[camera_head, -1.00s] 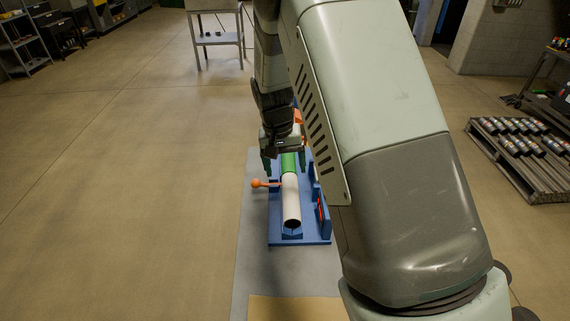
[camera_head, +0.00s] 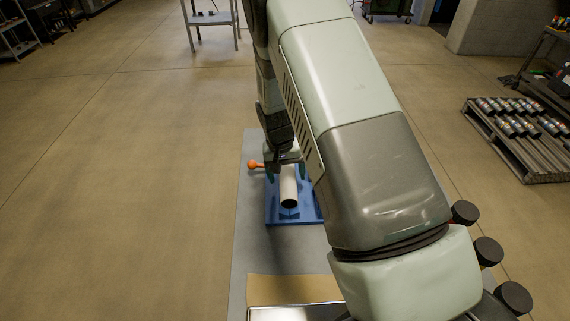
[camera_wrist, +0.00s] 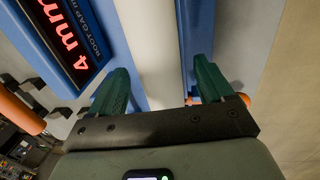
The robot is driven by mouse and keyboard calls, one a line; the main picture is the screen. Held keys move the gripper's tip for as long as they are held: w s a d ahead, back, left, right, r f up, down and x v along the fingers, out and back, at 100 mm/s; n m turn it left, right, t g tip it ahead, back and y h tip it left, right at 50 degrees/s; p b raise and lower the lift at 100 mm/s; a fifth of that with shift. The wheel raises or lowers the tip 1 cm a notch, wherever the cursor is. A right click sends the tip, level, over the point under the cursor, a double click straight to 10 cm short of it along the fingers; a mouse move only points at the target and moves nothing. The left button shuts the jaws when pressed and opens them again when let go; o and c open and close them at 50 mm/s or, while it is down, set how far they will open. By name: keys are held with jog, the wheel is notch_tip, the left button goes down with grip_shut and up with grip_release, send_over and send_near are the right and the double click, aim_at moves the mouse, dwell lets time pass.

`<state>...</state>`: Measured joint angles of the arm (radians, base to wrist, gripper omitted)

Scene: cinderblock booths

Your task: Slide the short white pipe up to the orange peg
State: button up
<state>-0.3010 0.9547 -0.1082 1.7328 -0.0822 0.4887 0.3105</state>
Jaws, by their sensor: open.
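The short white pipe (camera_head: 289,190) lies in a blue fixture (camera_head: 275,214), its open end facing my body camera. The orange peg with its round knob (camera_head: 253,164) sticks out to the left of the fixture. In the wrist view, the white pipe (camera_wrist: 155,45) runs between the two green fingers of my gripper (camera_wrist: 160,82). The fingers are open, one on each side of the pipe, with a visible space on the left. The peg's orange knob (camera_wrist: 247,100) shows just beyond the right finger. In the head view, my gripper (camera_head: 286,174) hides the pipe's far end.
A red-lit display (camera_wrist: 65,35) on the fixture reads "4 mm", with root gap lettering beside it. An orange cylindrical part (camera_wrist: 20,110) is at the wrist view's left. The fixture sits on a grey surface (camera_head: 250,220) with a tan patch (camera_head: 290,288) at the near end.

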aim_at(282, 173)
jog(key=shift+f, duration=0.15)
jog(key=shift+d, duration=0.15)
jog(key=c, duration=1.4)
jog(key=o, duration=1.4)
jog(key=r, duration=0.3)
jog(key=a+r, duration=0.1)
jog(key=r, duration=0.6)
jog(key=shift+a+r, duration=0.3)
jog(key=shift+r, duration=0.1)
